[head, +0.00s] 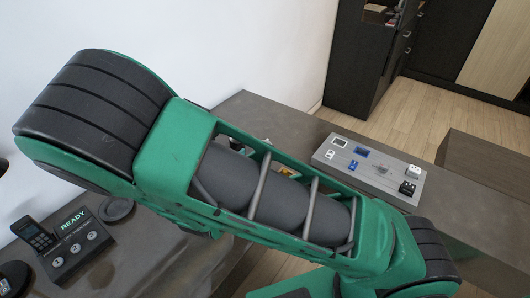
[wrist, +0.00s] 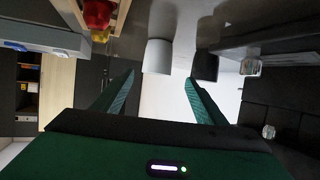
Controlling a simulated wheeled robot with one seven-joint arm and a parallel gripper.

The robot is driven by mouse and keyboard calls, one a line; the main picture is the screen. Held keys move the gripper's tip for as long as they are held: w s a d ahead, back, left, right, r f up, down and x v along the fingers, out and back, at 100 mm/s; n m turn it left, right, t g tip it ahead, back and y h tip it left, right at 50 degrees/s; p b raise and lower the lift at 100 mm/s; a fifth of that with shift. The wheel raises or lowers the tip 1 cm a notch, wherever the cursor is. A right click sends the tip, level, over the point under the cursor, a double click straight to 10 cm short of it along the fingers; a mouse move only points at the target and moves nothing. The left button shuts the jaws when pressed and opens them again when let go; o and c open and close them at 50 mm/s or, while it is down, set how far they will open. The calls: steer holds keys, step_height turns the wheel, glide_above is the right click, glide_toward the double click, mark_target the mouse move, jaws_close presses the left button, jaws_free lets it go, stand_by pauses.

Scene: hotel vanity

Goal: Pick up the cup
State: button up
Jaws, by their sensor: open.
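A plain white cylinder (wrist: 158,56), which looks like the cup, shows in the wrist view near the top middle, on a grey surface. The wrist picture appears upside down. My gripper (wrist: 160,77) is open, with its two green fingers spread apart and the white cylinder seen between and beyond their tips. Nothing is held. Whether the fingertips reach the cylinder is hard to tell; it seems a little beyond them. In the head view my green arm covers the middle, and neither the gripper nor the cup can be made out there.
A black block-like thing (wrist: 205,66) stands close beside the white cylinder, near the right fingertip. A clear glass-like object (wrist: 250,66) is farther right. Red items (wrist: 97,14) sit in a wooden holder. The head view shows a switch panel (head: 369,168) and a READY device (head: 75,243) on the counter.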

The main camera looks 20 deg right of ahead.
steer(key=x, duration=1)
steer(key=shift+d, duration=0.2)
steer(key=shift+c, duration=0.2)
steer(key=c, duration=1.1)
